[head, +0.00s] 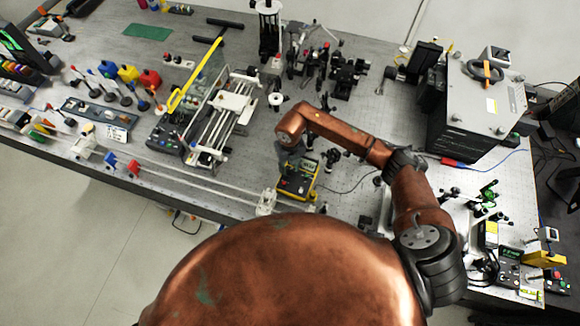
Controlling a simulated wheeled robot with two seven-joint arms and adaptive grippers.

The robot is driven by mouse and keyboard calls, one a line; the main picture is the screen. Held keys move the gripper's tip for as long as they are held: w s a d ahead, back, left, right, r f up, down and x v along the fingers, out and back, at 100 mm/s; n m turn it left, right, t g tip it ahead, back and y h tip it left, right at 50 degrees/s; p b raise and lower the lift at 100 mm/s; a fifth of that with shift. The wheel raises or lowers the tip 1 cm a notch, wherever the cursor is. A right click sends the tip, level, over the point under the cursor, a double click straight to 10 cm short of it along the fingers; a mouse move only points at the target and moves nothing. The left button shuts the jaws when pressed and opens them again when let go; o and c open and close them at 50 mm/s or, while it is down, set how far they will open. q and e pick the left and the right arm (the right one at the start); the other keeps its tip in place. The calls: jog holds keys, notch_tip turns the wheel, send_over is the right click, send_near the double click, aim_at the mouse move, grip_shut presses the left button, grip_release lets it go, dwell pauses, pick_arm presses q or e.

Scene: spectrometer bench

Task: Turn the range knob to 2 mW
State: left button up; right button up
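A small yellow-and-black meter (297,186) sits near the front edge of the bench, in the middle of the head view. It is the likely place of the range knob, but I cannot make out the knob or its setting at this size. My copper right arm reaches in from the right, and its dark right gripper (285,157) points down at the back left of the meter. I cannot tell whether the fingers touch it, or whether they are open or shut. My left gripper is not in view.
The perforated bench (215,200) is crowded. A slide rig with a yellow bar (195,78) stands left of the meter, and post-mounted optics (345,75) stand behind. A large grey box (480,105) is at the right. A dark cable runs right from the meter.

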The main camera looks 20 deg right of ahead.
jog(key=shift+c, duration=0.3)
grip_shut()
dwell(0.3)
jog(key=shift+w+f+n+b, duration=0.1)
jog(key=shift+f+n+b, duration=0.05)
jog(key=shift+n+b, duration=0.85)
jog(key=n+b, duration=0.4)
jog(key=b, duration=0.2)
jog(key=shift+n, duration=0.3)
jog(key=shift+n+b, duration=1.5)
jog(key=shift+b, duration=0.1)
jog(key=shift+o, duration=0.3)
grip_release()
